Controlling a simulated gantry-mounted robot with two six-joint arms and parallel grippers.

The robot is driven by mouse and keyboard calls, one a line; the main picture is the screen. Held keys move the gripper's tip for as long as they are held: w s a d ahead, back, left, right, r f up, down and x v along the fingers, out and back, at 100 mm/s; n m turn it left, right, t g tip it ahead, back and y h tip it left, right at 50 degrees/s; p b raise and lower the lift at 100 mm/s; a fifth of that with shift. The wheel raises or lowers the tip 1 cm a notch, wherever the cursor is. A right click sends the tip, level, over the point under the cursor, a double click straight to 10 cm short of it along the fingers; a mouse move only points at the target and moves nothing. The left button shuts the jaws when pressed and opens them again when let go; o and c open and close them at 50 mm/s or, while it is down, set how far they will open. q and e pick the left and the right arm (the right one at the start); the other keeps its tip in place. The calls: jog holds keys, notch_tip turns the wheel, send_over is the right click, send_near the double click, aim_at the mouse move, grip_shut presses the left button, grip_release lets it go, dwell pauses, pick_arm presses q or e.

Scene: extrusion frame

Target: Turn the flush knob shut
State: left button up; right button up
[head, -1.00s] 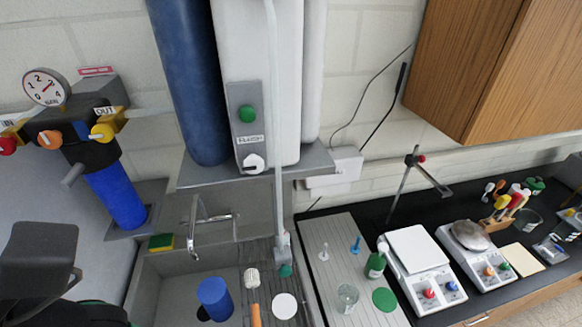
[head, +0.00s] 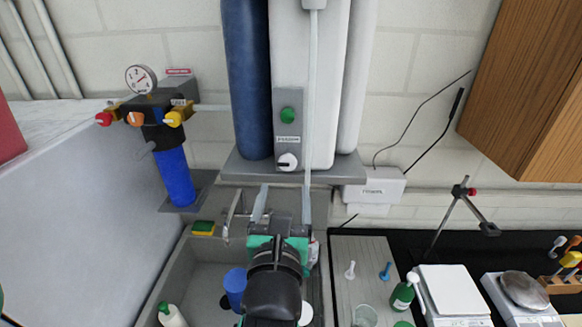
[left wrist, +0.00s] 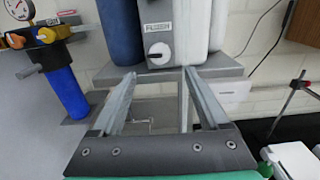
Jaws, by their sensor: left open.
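The flush knob (head: 287,162) is a white round knob at the bottom of a grey panel (head: 288,130), under the FLUSH label. In the left wrist view, the knob (left wrist: 159,51) shows ahead of my fingers, its pointer towards the lower left. My left gripper (head: 284,192) is open and empty, just below the knob in the head view, with a finger to either side. In the left wrist view, the left gripper (left wrist: 158,74) has its fingertips apart below the knob; neither visibly touches it. My right gripper is not in view.
A green button (head: 288,115) is above the label. A grey shelf (head: 240,170) juts out under the blue cylinder (head: 245,80) and white housing. A tap (head: 232,215) stands left of my gripper. A thin pale tube (head: 308,120) hangs right of the knob. A filter unit (head: 175,175) is left.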

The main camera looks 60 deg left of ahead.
aim_at(287, 165)
pick_arm(q)
jog(key=p+x, duration=0.1)
jog(key=x, duration=0.8)
jog(key=shift+a, duration=0.1)
